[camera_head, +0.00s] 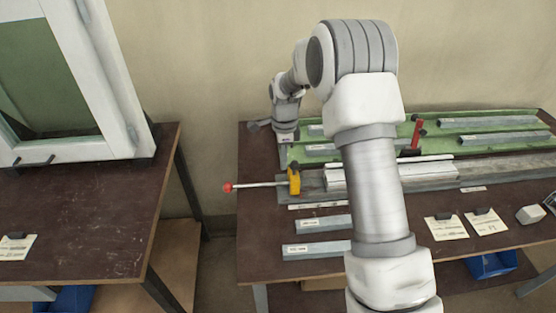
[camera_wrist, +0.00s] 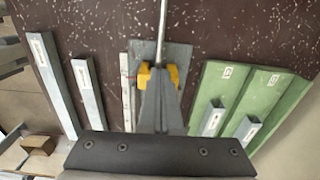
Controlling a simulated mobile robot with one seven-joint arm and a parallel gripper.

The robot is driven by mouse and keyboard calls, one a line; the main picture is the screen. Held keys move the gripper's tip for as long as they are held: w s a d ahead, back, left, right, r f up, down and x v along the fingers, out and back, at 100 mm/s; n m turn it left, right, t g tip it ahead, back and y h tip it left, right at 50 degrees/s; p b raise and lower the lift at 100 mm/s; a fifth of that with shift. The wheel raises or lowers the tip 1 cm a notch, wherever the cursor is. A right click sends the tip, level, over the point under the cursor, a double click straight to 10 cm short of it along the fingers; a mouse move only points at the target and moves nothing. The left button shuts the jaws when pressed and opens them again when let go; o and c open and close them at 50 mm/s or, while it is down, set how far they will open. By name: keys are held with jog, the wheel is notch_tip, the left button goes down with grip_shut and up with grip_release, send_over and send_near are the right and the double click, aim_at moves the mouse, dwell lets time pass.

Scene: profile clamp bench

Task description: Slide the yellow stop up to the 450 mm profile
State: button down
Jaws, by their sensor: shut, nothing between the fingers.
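The yellow stop (camera_head: 294,181) sits on the grey clamp rail at its left end. A metal rod with a red knob (camera_head: 228,187) runs out to its left. A light grey profile (camera_head: 400,175) lies on the rail to the right of the stop, with a gap between them; its middle is hidden by my arm and its length cannot be read. My gripper (camera_head: 284,152) is shut and empty, just behind the stop in the head view. In the wrist view my gripper (camera_wrist: 160,80) covers the middle of the yellow stop (camera_wrist: 180,76); contact cannot be told.
A green tray (camera_head: 515,117) with several short profiles lies at the back, with a red-handled clamp (camera_head: 416,135) near its front. Two labelled profiles (camera_head: 323,223) lie at the table's front left. Paper cards (camera_head: 446,226) lie front right. A window frame stands on the left table.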

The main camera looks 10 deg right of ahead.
jog(key=d, duration=0.9)
jog(key=shift+d, duration=0.35)
dwell(0.5)
jog(key=shift+a, duration=0.75)
notch_tip(320, 180, up, 7)
jog(key=p, duration=0.4)
jog(key=shift+r, duration=0.1)
